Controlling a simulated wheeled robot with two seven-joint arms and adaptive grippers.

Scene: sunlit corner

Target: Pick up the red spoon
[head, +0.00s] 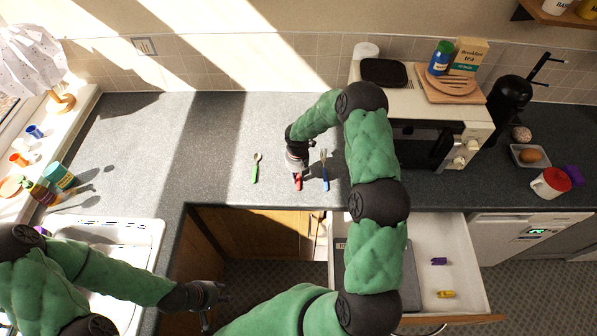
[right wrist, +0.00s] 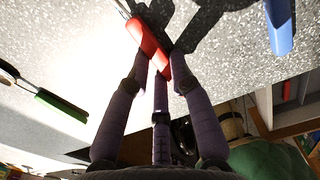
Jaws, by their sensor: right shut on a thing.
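The red spoon (head: 297,184) lies on the grey counter near its front edge, mostly covered by my right gripper (head: 297,174) in the head view. In the right wrist view its red handle (right wrist: 146,42) is between the purple fingers of my right gripper (right wrist: 160,68), which are shut on it. The start of its metal part shows at the top edge; the bowl is out of frame. I cannot tell whether it is lifted off the counter. My left gripper (head: 213,293) hangs at the lower left, in front of the counter; its opening is unclear.
A green-handled spoon (head: 255,168) lies to the left and a blue-handled fork (head: 324,170) close to the right. Below is an open drawer (head: 455,275) with purple and yellow items. A microwave (head: 430,145) stands at the right; the sink (head: 140,233) is at the left.

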